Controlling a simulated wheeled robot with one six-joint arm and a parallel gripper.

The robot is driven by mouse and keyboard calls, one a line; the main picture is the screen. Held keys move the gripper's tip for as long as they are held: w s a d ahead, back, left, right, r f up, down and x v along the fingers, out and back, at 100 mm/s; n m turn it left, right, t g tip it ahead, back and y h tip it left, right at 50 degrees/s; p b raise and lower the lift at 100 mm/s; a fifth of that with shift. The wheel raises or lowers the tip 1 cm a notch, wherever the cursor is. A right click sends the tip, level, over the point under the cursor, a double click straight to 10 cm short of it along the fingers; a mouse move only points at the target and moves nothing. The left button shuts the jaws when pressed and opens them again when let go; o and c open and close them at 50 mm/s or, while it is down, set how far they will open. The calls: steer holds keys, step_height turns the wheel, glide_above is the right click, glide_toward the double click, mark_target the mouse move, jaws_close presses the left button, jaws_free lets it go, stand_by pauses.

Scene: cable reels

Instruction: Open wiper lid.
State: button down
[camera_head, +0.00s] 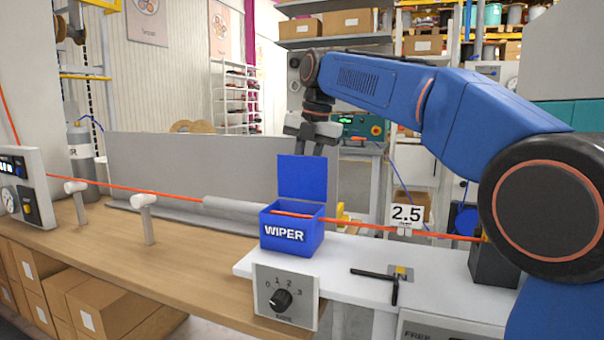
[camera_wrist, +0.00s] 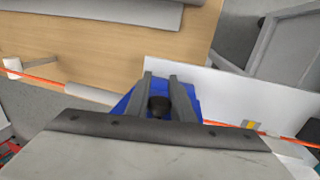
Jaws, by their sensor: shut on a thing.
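The blue wiper box (camera_head: 291,237) stands at the white bench's left end with "WIPER" on its front. Its blue lid (camera_head: 302,177) stands upright at the back, raised off the box. The orange cable (camera_head: 366,227) runs through the box, and part of it shows inside. My gripper (camera_head: 311,150) is at the lid's top edge, pointing down. In the wrist view my gripper (camera_wrist: 172,92) has its two fingers around a dark knob (camera_wrist: 158,104), over the blue box (camera_wrist: 125,104). The knob is hidden in the head view.
A dial panel (camera_head: 285,296) sits in front of the box. A black T-shaped tool (camera_head: 385,280) lies on the white bench (camera_head: 345,255). A "2.5" sign (camera_head: 406,215) stands to the right. Cable guide posts (camera_head: 146,215) stand on the wooden table (camera_head: 185,245) at left.

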steer(key=shift+w+d+f+g+y, duration=0.1)
steer(key=shift+w+f+g+y, duration=0.2)
steer(key=shift+g, duration=0.5)
steer(key=shift+w+d+f+g+y, duration=0.1)
steer(key=shift+w+f+g+y, duration=0.2)
steer(key=shift+g, duration=0.5)
steer(key=shift+f, duration=0.1)
steer(key=c, duration=1.5)
jaws_free()
steer(key=shift+c, duration=0.2)
steer(key=shift+s, duration=0.1)
